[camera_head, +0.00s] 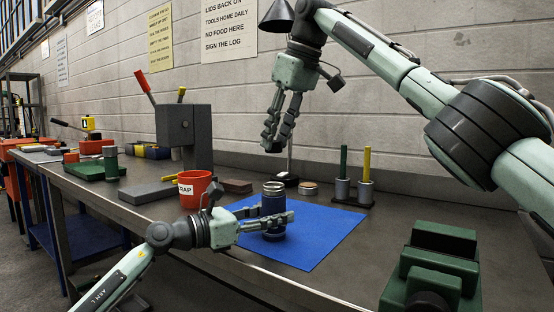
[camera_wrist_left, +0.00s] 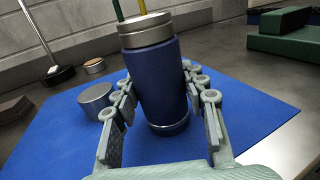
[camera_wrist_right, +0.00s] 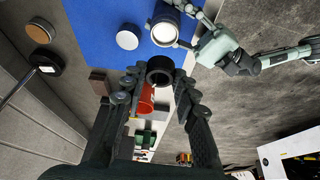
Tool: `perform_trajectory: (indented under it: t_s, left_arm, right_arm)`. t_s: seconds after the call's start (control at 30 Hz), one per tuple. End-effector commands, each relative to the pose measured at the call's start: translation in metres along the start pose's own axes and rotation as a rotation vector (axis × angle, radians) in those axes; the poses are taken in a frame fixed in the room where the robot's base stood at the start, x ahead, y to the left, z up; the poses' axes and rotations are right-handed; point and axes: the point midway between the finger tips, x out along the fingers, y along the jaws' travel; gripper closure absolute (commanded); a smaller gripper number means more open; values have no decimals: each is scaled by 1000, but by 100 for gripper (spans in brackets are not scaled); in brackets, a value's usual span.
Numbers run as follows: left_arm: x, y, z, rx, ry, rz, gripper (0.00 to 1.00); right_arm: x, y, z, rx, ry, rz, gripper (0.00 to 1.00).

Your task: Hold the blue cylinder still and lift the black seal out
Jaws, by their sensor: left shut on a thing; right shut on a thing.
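The blue cylinder (camera_head: 273,203) stands upright on the blue mat (camera_head: 325,238), with a silver collar at its top. My left gripper (camera_head: 275,222) is shut on its sides; in the left wrist view the fingers flank the blue cylinder (camera_wrist_left: 163,85). My right gripper (camera_head: 273,143) is raised above and behind the cylinder, apart from it. In the right wrist view a black seal (camera_wrist_right: 160,66), a thick ring, sits between its fingertips. The cylinder's top (camera_wrist_right: 165,32) shows pale inside there. The seal is hard to tell from the dark fingers in the head view.
A red cup marked SCRAP (camera_head: 194,190) stands left of the mat. A silver cap (camera_wrist_left: 96,97) lies on the mat beside the cylinder. Behind are a lamp base (camera_head: 286,180), a round disc (camera_head: 308,188) and pen holders (camera_head: 365,192). A green vise (camera_head: 435,265) stands at right.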

Motion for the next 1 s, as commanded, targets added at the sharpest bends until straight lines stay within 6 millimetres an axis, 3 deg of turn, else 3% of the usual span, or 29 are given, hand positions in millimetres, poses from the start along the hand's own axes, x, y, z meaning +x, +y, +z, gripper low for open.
perform_trajectory:
  t_s: [0.3,0.77,0.8,1.0]
  left_arm:
    - [0,0,0,0,0,0,100]
    - [0,0,0,0,0,0,100]
    - [0,0,0,0,0,0,55]
    - [0,0,0,0,0,0,34]
  right_arm:
    - [-21,0,-10,1,4,0,89]
    - [-24,0,-10,-1,0,0,89]
    - [-24,0,-10,-1,0,0,89]
    - [-24,0,-10,-1,0,0,89]
